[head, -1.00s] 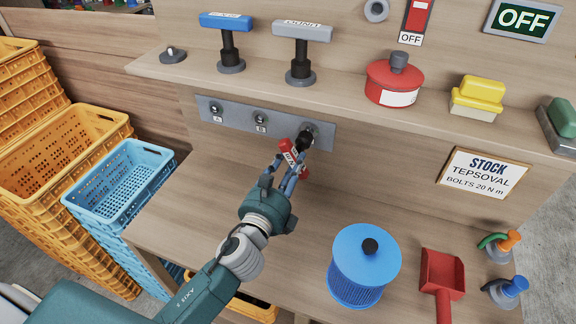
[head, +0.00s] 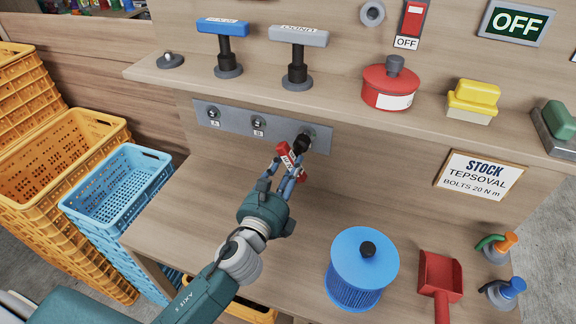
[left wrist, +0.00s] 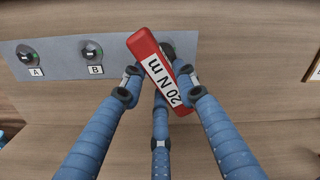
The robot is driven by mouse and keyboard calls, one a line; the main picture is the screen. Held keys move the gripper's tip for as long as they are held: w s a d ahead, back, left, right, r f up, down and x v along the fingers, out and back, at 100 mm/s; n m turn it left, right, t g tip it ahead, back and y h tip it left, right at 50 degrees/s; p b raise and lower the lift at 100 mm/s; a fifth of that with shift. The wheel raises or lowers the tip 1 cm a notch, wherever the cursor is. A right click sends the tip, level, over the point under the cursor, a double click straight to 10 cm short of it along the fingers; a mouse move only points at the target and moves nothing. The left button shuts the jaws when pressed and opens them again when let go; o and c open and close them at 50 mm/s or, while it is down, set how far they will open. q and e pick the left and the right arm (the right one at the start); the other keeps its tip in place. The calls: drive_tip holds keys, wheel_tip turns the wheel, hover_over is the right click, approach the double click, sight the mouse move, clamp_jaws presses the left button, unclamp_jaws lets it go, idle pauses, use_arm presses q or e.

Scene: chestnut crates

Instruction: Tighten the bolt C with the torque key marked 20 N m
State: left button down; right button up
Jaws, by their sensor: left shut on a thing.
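The torque key (head: 291,161) is red with a white label and a black head, and the label reads 20 N m in the left wrist view (left wrist: 164,75). My left gripper (head: 285,171) is shut on its red handle, with blue fingers around it. The key's black head (head: 301,144) is at the right end of the grey bolt plate (head: 235,121), where it covers the third bolt. That bolt and its letter are hidden, so I cannot tell how fully the head sits on it. Bolt A (head: 212,114) and bolt B (head: 258,123) are uncovered. My right gripper is out of view.
The shelf above holds a blue T-handled key (head: 222,27), a grey one (head: 298,36) and a red pot (head: 390,88). Crates (head: 116,184) stack at left.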

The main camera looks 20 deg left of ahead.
use_arm(q)
drive_tip(key=shift+w, duration=0.25)
idle(0.4)
drive_tip(key=shift+w, duration=0.5)
drive_tip(key=shift+w+r+p, duration=0.1)
drive_tip(key=shift+w+p, duration=0.25)
drive_tip(key=shift+w, duration=0.4)
drive_tip(key=m+p, duration=0.2)
drive_tip(key=m, duration=0.2)
drive_tip(key=shift+r+p, duration=0.2)
drive_tip(key=shift+p, duration=0.15)
drive_tip(key=shift+f+m, duration=0.1)
drive_tip(key=shift+m, duration=0.4)
